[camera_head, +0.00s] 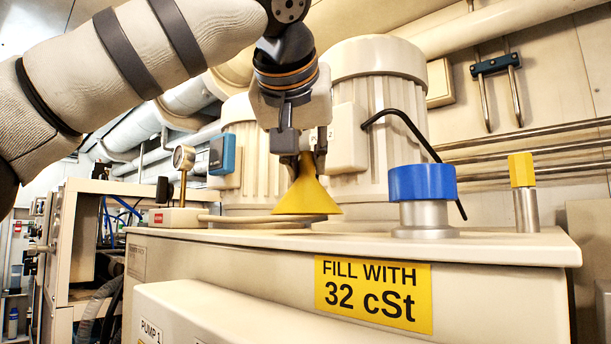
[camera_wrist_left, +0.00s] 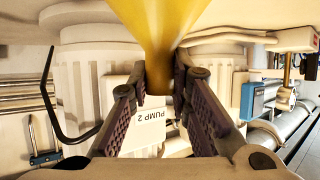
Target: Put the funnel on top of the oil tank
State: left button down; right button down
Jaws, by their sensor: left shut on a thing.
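The yellow funnel (camera_head: 307,195) is upright, wide end down, at the top of the tank. My left gripper (camera_head: 306,158) comes from above and is shut on its narrow neck. In the left wrist view the funnel (camera_wrist_left: 160,40) sits between the two fingers (camera_wrist_left: 160,95). The oil tank (camera_head: 480,248) is the cream box with a yellow "FILL WITH 32 cSt" label (camera_head: 373,293). The funnel's rim is close to the tank top; I cannot tell whether it touches. My right gripper is not in view.
A blue cap (camera_head: 422,183) on a metal neck and a yellow-topped post (camera_head: 522,170) stand on the tank's right. Two cream pump motors (camera_head: 375,75) rise behind the funnel. A gauge (camera_head: 183,158) stands at left. A black bent rod (camera_head: 405,118) leans behind the blue cap.

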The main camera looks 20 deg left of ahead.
pick_arm(q)
notch_tip(320, 180, down, 2)
jog(key=shift+a+f, duration=0.1)
jog(key=shift+f, duration=0.15)
jog(key=c, duration=1.5)
grip_release()
jog(key=shift+f, duration=0.1)
jog(key=shift+r, duration=0.2)
jog(key=v, duration=1.2)
jog(key=shift+f, duration=0.1)
